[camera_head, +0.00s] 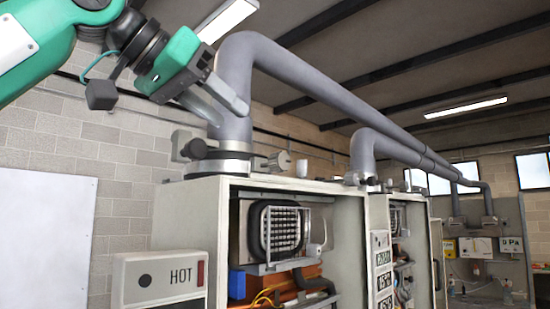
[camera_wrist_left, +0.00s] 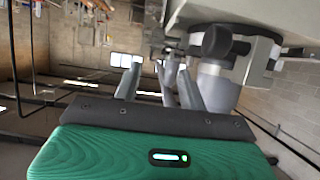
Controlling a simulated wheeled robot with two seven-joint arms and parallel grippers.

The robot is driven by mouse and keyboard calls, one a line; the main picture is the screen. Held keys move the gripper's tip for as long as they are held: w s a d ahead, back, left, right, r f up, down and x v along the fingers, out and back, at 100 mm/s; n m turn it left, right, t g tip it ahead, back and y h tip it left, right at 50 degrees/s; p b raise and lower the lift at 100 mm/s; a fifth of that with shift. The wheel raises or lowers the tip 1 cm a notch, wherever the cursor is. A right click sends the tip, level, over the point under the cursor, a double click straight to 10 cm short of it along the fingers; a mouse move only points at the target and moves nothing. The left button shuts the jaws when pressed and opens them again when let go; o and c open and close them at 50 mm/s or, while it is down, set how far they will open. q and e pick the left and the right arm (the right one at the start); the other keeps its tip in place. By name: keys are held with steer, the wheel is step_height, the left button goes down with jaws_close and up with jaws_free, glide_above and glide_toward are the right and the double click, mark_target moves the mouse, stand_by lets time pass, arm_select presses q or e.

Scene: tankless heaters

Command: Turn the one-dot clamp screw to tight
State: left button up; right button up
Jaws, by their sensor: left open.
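A metal clamp band (camera_head: 222,165) wraps the foot of the grey flue pipe (camera_head: 238,90) on top of the near heater. A dark round knob (camera_head: 195,149) sticks out at its left and a grey knob (camera_head: 279,160) at its right. I cannot make out dots on either, so I cannot tell which is the one-dot screw. My left gripper (camera_head: 232,114) is open and empty, above the clamp and in front of the pipe. In the left wrist view, its fingers (camera_wrist_left: 158,70) are apart, and a dark knob (camera_wrist_left: 216,42) lies beyond and right of them. My right gripper is out of sight.
The near heater's open cabinet (camera_head: 338,215) stands below, with a HOT box (camera_head: 160,280) at its front left. A second heater (camera_head: 410,215) with its own pipe stands to the right. The long overhead pipe (camera_head: 335,92) runs away to the right.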

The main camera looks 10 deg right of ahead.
mark_target(280, 154)
arm_select(q)
steer(key=p+x, duration=0.5)
steer(key=x, duration=0.6)
steer(key=shift+w+d, duration=0.15)
steer(key=shift+d, duration=0.3)
steer(key=shift+w+d+f, duration=0.1)
steer(key=shift+d+f, duration=0.05)
steer(key=shift+d, duration=0.2)
steer(key=shift+f, duration=0.1)
jaws_close()
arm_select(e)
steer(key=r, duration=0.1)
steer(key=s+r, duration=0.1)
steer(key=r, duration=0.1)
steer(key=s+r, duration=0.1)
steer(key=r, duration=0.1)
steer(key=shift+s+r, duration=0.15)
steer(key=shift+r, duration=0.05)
